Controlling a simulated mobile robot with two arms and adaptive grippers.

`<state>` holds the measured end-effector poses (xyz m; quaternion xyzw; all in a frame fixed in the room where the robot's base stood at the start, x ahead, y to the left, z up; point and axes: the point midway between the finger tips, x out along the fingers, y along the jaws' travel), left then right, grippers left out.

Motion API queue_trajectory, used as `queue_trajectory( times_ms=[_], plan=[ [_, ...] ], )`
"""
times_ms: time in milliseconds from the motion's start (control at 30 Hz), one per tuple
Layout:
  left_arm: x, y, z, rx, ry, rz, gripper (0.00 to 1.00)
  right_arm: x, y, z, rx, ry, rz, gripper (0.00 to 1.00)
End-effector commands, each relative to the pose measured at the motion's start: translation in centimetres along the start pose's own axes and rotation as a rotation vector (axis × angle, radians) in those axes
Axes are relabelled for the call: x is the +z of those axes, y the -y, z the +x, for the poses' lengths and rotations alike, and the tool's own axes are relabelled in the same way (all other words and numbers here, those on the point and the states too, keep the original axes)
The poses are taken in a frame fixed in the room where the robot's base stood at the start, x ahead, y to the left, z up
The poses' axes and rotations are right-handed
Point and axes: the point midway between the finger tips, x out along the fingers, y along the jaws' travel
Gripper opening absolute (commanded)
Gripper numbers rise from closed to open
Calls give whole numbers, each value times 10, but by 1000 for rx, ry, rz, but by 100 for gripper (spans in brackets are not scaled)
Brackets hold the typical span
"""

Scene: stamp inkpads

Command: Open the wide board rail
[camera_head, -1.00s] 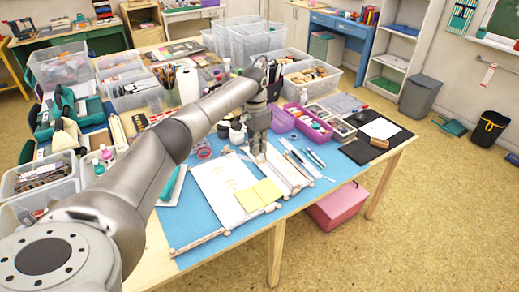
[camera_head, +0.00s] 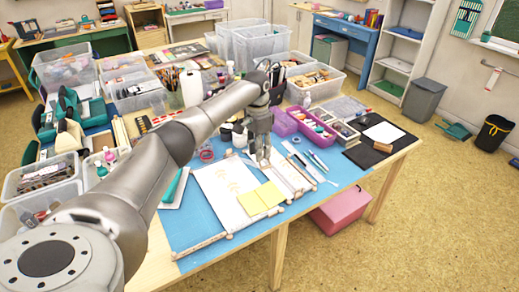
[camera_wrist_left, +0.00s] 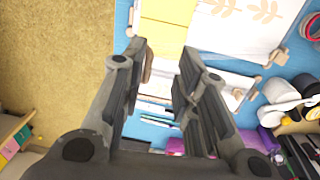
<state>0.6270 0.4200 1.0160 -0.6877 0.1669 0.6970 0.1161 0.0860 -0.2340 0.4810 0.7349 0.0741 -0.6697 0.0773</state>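The wide board (camera_head: 222,190) lies on a blue mat and carries white paper with tan leaf prints; it also shows in the left wrist view (camera_wrist_left: 240,25). A pale wooden rail (camera_head: 203,245) runs along its near edge. A narrower board with rails (camera_head: 292,176) lies to its right. My left gripper (camera_head: 259,160) points down over the boards' far end. In the left wrist view my left gripper (camera_wrist_left: 164,52) has its fingers apart, with a brown wooden piece (camera_wrist_left: 149,65) beside one finger. Contact cannot be told.
Pens (camera_head: 317,160) lie right of the boards. A purple tray (camera_head: 312,125) and a dark mat (camera_head: 380,142) stand farther right. Clear bins (camera_head: 250,45) and tools crowd the back. Bare blue mat (camera_head: 180,222) shows left of the wide board.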

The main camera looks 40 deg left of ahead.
Motion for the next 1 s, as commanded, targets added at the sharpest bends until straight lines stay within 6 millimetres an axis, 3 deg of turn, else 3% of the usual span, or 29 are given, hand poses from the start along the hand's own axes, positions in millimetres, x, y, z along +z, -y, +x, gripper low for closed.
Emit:
queue_trajectory(
  times_ms=[267,700,1000],
  plan=[
    [-2,0,-18,0,-4,1,28,1,-3,0,3,1,-2,0],
    [0,0,-104,-1,-3,0,28,0,-1,0,1,0,-1,0],
    [1,0,-121,0,0,0,28,0,-1,0,1,0,-1,0]
  ],
)
